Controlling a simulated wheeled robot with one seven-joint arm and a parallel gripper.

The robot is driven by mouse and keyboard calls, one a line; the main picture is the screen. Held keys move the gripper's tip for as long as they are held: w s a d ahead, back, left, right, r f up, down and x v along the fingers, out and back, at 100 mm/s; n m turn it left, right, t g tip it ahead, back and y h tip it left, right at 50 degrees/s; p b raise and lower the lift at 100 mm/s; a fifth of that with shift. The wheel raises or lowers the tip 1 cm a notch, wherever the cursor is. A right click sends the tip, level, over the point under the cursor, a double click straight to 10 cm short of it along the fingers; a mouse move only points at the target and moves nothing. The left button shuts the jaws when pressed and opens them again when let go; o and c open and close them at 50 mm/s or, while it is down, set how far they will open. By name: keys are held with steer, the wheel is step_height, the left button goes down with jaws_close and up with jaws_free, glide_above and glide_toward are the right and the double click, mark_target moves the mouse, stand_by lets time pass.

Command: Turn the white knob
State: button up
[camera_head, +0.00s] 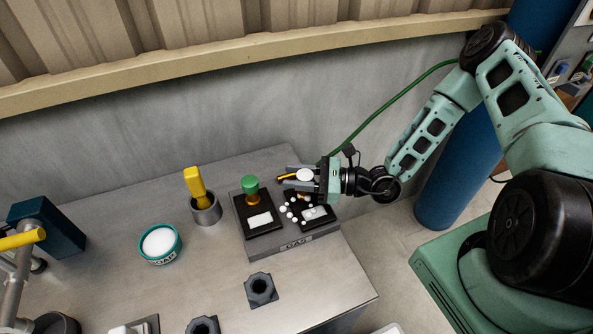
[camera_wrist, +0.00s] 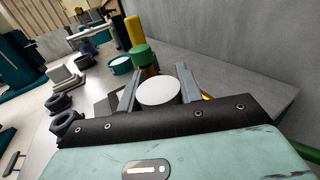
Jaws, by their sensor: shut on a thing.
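The white knob (camera_head: 305,175) sits on the right plate of a dark two-plate block (camera_head: 293,245) on the grey bench. My gripper (camera_head: 300,178) reaches it from the right, with its fingers on either side. In the wrist view the white round top of the knob (camera_wrist: 159,92) lies between the two grey fingers (camera_wrist: 160,88), which are shut on it. Its lower part is hidden by the gripper. A green knob (camera_head: 250,184) stands on the left plate, and it also shows beyond the fingers in the wrist view (camera_wrist: 143,55).
Small white balls (camera_head: 291,212) lie in front of the gripper. A grey cup with a yellow handle (camera_head: 206,208), a teal tub (camera_head: 160,244) and dark hexagonal sockets (camera_head: 261,289) stand on the bench. A green cable (camera_head: 385,100) runs behind the arm, near the wall.

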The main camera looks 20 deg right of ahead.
steer(key=shift+r+m+t+h+p, duration=0.15)
steer(key=shift+m+t+h+p, duration=0.4)
steer(key=shift+t, duration=0.25)
steer(key=shift+w+d+m, duration=0.1)
steer(key=shift+w+m, duration=0.05)
steer(key=shift+m, duration=0.1)
steer(key=o, duration=1)
steer(key=b+v, duration=0.2)
steer(key=v, duration=1.5)
steer(key=shift+s, duration=0.35)
